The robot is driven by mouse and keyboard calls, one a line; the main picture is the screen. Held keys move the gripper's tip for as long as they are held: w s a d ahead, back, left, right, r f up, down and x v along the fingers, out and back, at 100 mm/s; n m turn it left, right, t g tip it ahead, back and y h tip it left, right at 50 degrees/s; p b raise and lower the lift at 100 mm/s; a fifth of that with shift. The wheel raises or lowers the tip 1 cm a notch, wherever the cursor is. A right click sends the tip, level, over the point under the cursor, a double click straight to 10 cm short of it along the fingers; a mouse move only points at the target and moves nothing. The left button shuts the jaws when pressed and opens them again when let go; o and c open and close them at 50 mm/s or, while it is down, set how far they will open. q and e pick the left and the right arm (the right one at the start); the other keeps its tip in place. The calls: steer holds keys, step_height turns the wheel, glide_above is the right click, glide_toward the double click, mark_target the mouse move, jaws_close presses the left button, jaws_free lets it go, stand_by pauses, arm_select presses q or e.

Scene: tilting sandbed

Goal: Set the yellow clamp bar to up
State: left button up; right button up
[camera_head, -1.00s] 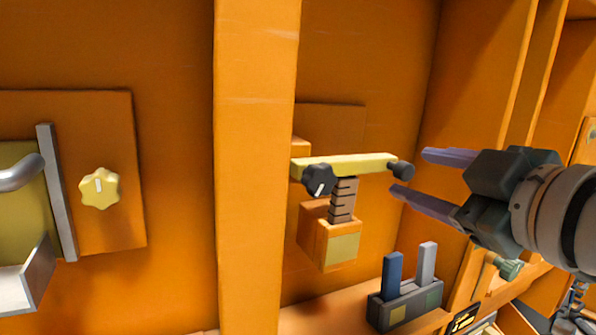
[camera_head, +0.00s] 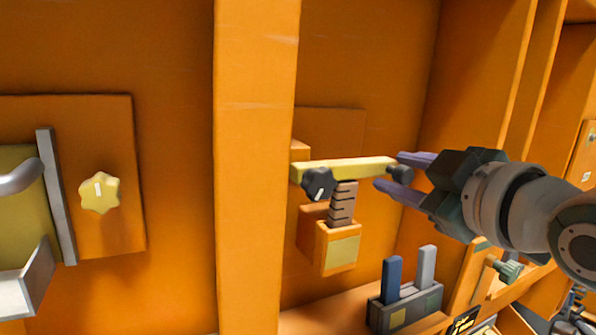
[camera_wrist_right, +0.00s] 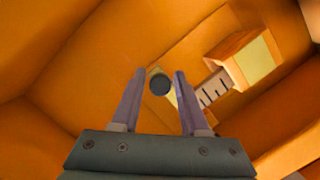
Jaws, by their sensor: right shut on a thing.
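The yellow clamp bar (camera_head: 350,168) lies nearly level in the head view, with a black knob (camera_head: 318,184) near its left end and a dark round tip (camera_head: 401,174) at its right end. Below it a brown notched post (camera_head: 342,204) rises from an orange block (camera_head: 337,246) with a yellowish face. My right gripper (camera_head: 389,172) is at the bar's right end, its two purple fingers on either side of the dark tip. In the right wrist view the tip (camera_wrist_right: 160,84) sits between the fingers (camera_wrist_right: 155,90). My left gripper is not in view.
A blue lever (camera_head: 392,280) and a grey lever (camera_head: 425,268) stand in a grey base below. An orange upright (camera_head: 255,170) stands left of the bar. Further left are a yellow knob (camera_head: 100,193) and a grey handle (camera_head: 20,174).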

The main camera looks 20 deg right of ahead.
jaws_close()
stand_by(0.8)
